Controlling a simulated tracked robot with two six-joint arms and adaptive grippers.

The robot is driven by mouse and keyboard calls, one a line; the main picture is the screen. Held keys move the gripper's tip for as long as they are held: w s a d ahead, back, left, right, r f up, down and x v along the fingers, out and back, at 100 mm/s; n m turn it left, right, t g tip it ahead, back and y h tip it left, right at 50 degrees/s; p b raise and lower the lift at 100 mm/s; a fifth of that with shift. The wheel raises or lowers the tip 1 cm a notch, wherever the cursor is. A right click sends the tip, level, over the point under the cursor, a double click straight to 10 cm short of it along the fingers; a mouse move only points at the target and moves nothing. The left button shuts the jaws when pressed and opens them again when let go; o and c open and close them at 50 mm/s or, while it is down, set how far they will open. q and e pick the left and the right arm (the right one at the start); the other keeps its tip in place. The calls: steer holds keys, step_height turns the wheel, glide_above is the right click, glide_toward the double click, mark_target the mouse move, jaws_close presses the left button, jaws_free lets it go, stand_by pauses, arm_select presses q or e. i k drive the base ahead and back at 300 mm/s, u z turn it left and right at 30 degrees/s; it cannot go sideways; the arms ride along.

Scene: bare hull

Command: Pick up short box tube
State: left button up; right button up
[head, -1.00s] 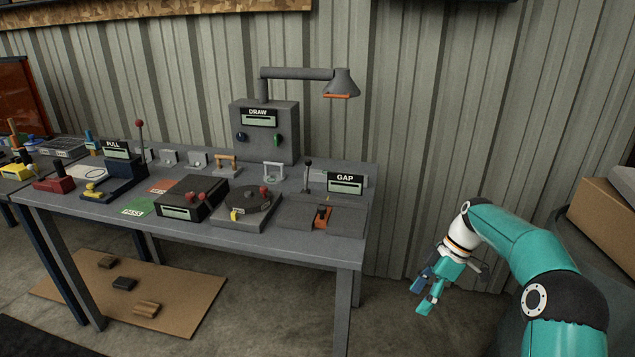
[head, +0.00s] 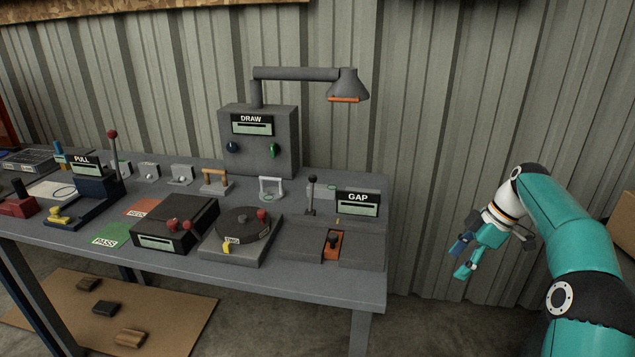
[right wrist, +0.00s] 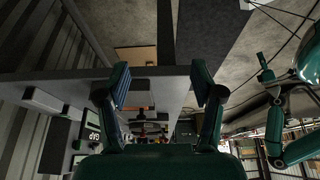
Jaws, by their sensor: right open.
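I cannot make out for certain which thing is the short box tube; several small parts stand on the grey bench, and none reads clearly as it. My right gripper (head: 466,260) hangs in free air to the right of the bench, apart from everything, with its fingers pointing down and left. In the right wrist view, its two fingers (right wrist: 160,86) are spread wide with nothing between them. My left gripper does not show in the head view.
Several small blocks lie on a brown floor board (head: 185,315). A ribbed wall stands behind.

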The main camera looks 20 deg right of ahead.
mark_target(320, 192)
steer(key=i, duration=1.4)
